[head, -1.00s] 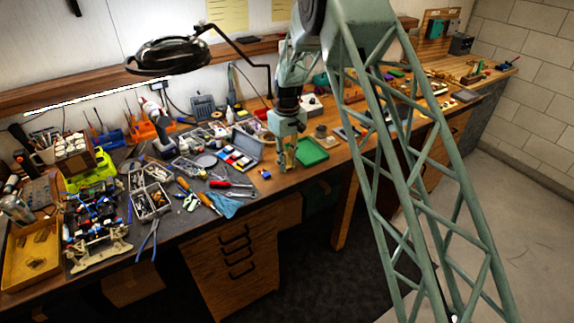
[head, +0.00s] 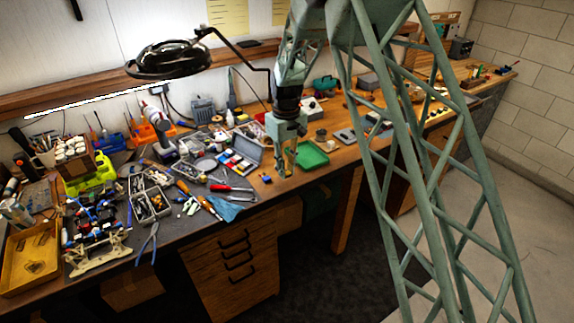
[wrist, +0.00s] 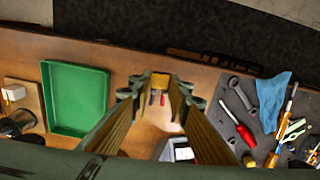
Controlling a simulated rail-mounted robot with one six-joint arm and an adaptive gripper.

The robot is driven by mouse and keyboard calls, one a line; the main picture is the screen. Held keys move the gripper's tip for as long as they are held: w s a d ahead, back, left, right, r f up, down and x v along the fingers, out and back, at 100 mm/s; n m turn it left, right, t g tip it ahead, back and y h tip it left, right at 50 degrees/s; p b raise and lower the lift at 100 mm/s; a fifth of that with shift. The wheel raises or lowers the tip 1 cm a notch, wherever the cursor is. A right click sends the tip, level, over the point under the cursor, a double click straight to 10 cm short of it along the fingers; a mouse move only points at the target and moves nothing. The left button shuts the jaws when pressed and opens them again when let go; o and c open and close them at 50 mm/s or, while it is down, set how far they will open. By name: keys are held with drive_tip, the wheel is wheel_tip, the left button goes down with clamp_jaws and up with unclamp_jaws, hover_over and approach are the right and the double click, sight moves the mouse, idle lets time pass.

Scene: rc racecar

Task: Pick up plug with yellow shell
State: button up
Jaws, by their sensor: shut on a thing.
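The plug with the yellow shell (wrist: 160,80) is between my fingertips in the wrist view, with short red and dark ends below the shell. My gripper (wrist: 158,88) is shut on it, one finger on each side. In the head view my gripper (head: 288,172) points down at the bench's front part, between the green tray and a small blue piece (head: 266,178). The plug is too small to make out there. I cannot tell whether it touches the bench.
The green tray (head: 312,154) is close on the right; it is on the left in the wrist view (wrist: 75,98). The bench's front edge is near.

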drive_tip(key=s, duration=1)
drive_tip(key=shift+r, duration=0.45)
drive_tip(key=s+d+f+m+b, duration=0.3)
drive_tip(key=s+d+f, duration=0.1)
drive_tip(key=d+f, duration=0.8)
drive_tip(key=s+d+f+m+b, duration=0.3)
drive_tip(key=s+d+f+m, duration=0.1)
drive_tip(key=d+f, duration=0.9)
wheel_tip(320, 180, down, 2)
drive_tip(key=shift+s+d+f+m, duration=0.1)
drive_tip(key=shift+s+d+m, duration=0.2)
drive_tip(key=shift+s, duration=0.1)
drive_tip(key=shift+w+d, duration=0.1)
